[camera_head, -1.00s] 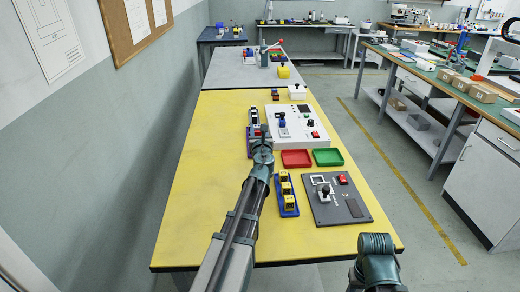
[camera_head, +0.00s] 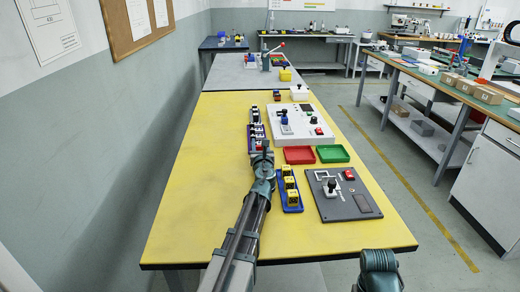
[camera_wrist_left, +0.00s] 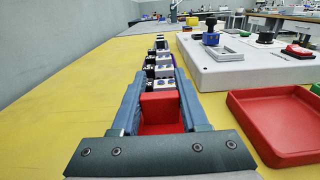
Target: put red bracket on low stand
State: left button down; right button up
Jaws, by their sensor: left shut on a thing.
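The red bracket (camera_wrist_left: 160,108) sits between the fingers of my left gripper (camera_wrist_left: 158,92) in the left wrist view, and the gripper is shut on it. In the head view my left gripper (camera_head: 260,149) is at the near end of a purple rack (camera_head: 251,130) with several black-and-white pieces, left of the red tray. Whether the bracket touches the rack or the table cannot be told. I cannot make out for sure which thing is the low stand. My right gripper is out of view; only a part of my right arm shows at the bottom.
A red tray (camera_head: 299,155) and green tray (camera_head: 332,153) lie right of the gripper. A white control panel (camera_head: 310,132) stands behind them. A blue holder with yellow blocks (camera_head: 280,190) and a grey joystick panel (camera_head: 350,205) are nearer. The table's left side (camera_head: 195,190) is clear.

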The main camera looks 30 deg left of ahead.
pick_arm(q)
jog(key=shift+r, duration=0.1)
jog(key=c, duration=0.8)
grip_release()
jog(key=shift+f, duration=0.2)
jog(key=shift+c, duration=0.2)
jog(key=o, duration=0.4)
jog(key=shift+r, duration=0.1)
